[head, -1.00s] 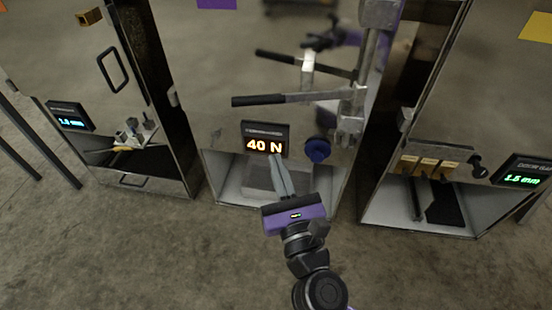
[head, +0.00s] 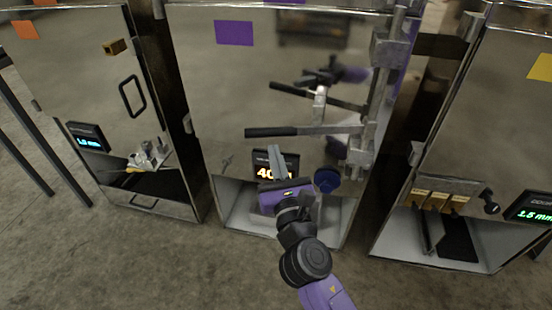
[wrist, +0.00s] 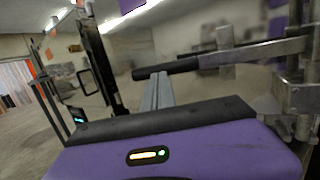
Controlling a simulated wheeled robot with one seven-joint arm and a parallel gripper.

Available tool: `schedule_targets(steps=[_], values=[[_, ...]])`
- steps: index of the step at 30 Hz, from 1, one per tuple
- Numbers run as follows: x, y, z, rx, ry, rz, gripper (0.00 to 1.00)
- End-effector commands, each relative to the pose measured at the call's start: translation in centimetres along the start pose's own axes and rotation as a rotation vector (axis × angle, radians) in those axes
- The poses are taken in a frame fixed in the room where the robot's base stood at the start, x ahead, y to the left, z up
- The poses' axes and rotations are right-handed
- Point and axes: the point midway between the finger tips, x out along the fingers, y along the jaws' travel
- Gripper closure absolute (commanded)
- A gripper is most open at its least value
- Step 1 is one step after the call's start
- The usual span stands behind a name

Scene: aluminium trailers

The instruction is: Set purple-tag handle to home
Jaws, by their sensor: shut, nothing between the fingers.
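The purple tag (head: 234,33) is on the middle mirror-finish trailer panel. A lever handle (head: 270,132) with a dark grip and metal bar runs nearly level from its bracket (head: 360,150) at the panel's right edge. A second dark bar (head: 290,92) shows above it; I cannot tell whether it is a reflection. My gripper (head: 273,150) is shut and empty, its fingertips just below the dark grip in the head view. In the wrist view, the handle grip (wrist: 168,70) passes just above the fingertips (wrist: 158,82). Contact cannot be told.
A display (head: 266,172), partly covered by my gripper, and a blue knob (head: 327,181) are low on the panel. The left trailer has an orange tag (head: 24,30); the right has a yellow tag (head: 541,67). Concrete floor lies open in front.

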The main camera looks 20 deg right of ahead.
Motion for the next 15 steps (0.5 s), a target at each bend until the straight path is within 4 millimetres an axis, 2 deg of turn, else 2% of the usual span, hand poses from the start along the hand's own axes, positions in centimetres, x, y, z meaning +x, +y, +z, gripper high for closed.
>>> schedule_targets(steps=[7,15], values=[[0.5,0.2,-0.3,-0.002,0.0,-0.018,1.0],[4.2,0.4,-1.2,-0.03,0.0,-0.155,1.0]])
